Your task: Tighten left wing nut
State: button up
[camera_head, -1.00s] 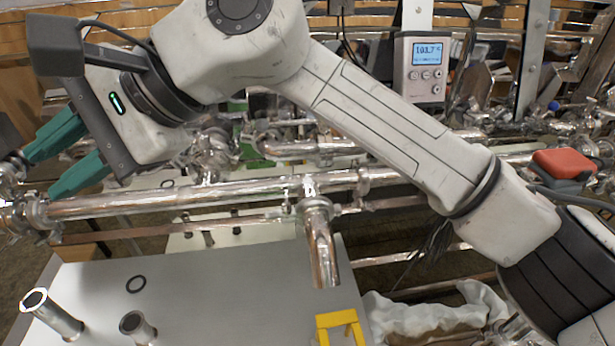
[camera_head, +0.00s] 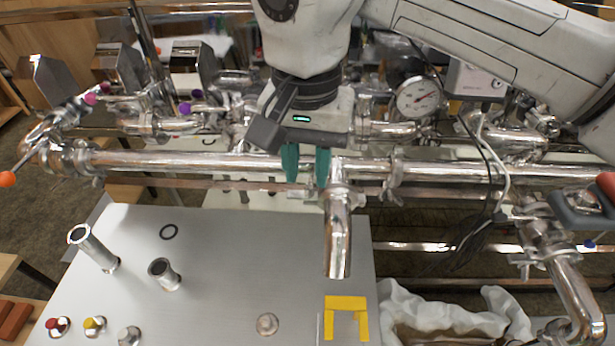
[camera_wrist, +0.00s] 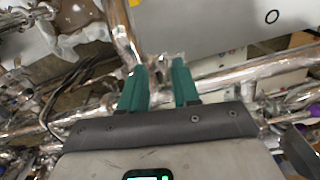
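A shiny horizontal pipe (camera_head: 190,162) crosses the head view, with a downward spout (camera_head: 338,240) near its middle. Another clamp (camera_head: 395,172) sits right of the spout. My gripper (camera_head: 306,178) points down at the pipe, just left of the spout and well right of the left clamp. Its green fingers are apart, with nothing seen held. The wrist view shows the open fingers (camera_wrist: 160,70) near the pipe (camera_wrist: 240,75); contact is unclear.
A pressure gauge (camera_head: 418,97) stands behind the pipe. White cloth (camera_head: 430,310) lies at lower right.

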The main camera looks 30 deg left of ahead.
aim_at(306, 192)
jog(key=shift+f+p, duration=0.45)
jog(key=shift+f, duration=1.7)
grip_shut()
